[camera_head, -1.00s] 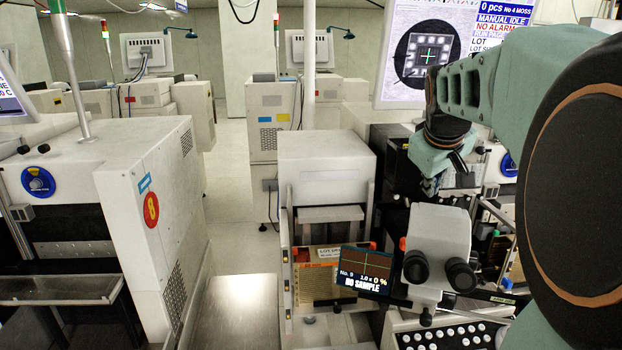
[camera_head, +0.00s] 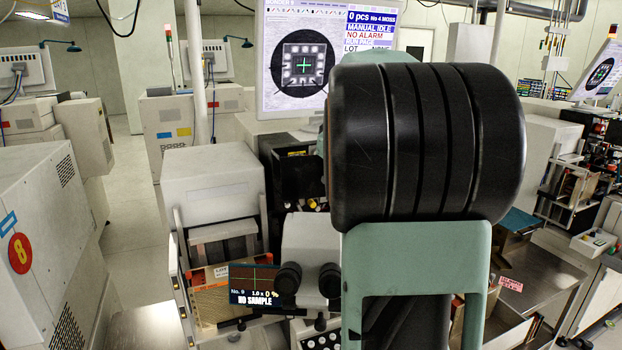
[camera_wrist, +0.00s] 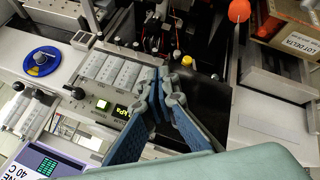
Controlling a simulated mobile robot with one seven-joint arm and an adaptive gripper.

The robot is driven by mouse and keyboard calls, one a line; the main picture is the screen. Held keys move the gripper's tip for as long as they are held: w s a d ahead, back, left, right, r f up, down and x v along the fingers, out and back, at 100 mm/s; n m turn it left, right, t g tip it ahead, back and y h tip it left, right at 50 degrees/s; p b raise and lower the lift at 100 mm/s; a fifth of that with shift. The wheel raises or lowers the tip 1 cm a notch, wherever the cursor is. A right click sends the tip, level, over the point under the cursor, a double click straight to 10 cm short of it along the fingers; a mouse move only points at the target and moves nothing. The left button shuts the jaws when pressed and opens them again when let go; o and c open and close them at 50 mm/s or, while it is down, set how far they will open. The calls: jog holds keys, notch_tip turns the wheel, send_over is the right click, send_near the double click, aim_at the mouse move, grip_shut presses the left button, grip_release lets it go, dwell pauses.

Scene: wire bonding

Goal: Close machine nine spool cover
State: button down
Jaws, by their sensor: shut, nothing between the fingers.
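Machine nine (camera_head: 212,185) is a pale boxy machine left of my arm in the head view. Its small screen (camera_head: 256,288) reads "No. 9" and "NO SAMPLE". In the wrist view my gripper (camera_wrist: 163,84) has its blue-padded fingers drawn together over a machine front, holding nothing. Ahead of it are a dark work area and a panel of light keys (camera_wrist: 110,70). A blue round disc with a black knob (camera_wrist: 42,61) lies to its left. I cannot pick out the spool cover for certain. My arm hides the gripper in the head view.
A microscope with two black eyepieces (camera_head: 309,279) stands close left of my arm. A large monitor (camera_head: 300,62) rises behind. In the wrist view an orange ball (camera_wrist: 239,10) and a box labelled LOT DELTA (camera_wrist: 290,35) stand at upper right. Machine eight (camera_head: 35,245) is at far left.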

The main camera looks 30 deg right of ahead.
jog(key=shift+w+d, duration=0.65)
jog(key=shift+w, duration=0.35)
